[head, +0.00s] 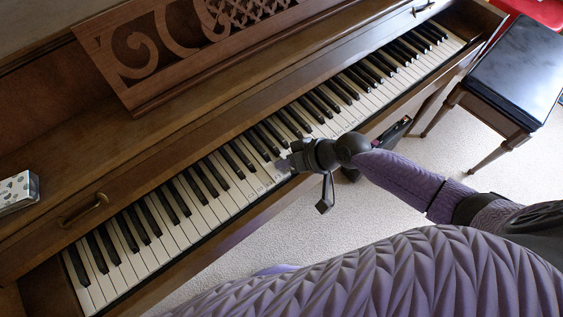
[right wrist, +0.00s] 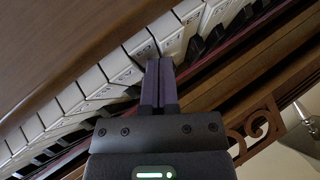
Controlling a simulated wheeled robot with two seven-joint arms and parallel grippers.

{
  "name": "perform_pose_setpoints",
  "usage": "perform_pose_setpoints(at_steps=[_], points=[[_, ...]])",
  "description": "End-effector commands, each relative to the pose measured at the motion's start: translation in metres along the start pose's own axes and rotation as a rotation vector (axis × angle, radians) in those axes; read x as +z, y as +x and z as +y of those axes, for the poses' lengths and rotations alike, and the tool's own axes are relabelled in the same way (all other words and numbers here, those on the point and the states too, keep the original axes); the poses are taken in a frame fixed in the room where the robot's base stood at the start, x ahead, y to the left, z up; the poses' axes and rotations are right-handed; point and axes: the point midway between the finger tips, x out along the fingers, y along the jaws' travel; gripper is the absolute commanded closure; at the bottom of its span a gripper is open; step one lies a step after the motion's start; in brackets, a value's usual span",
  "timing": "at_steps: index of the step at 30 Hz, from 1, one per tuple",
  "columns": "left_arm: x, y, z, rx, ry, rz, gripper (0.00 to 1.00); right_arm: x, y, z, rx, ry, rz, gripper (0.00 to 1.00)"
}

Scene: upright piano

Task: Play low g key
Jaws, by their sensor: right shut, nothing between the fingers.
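The piano keyboard (head: 213,207) runs diagonally from lower left to upper right in the head view, with white and black keys. Some white keys near the middle bear small letter marks, too small to read surely, so I cannot tell which key is low g. My right gripper (head: 283,164) is at the front part of the white keys near the middle. In the right wrist view the two purple fingers (right wrist: 158,66) are shut together with nothing between them, their tips at the labelled white keys (right wrist: 140,47). I cannot tell whether they touch a key. My left gripper is out of view.
The carved wooden music stand (head: 150,45) rises behind the keys. A small white patterned box (head: 18,192) lies on the piano at the left. A black-topped bench (head: 518,70) stands at the upper right. Pale carpet (head: 400,170) lies in front of the piano.

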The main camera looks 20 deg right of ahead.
Motion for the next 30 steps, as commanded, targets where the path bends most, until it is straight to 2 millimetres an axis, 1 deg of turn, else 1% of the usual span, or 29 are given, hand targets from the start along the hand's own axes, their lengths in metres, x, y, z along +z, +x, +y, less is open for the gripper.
perform_pose_setpoints(at_steps=[11,22,30], points=[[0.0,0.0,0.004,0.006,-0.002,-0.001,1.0,0.0,0.0,0.0,0.0,0.0,0.0,1.0],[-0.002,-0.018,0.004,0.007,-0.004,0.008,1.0,-0.011,-0.014,-0.011,0.0,0.0,0.001,1.0],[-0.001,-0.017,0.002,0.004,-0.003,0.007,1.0,-0.01,-0.013,-0.01,0.0,0.001,0.0,1.0]])
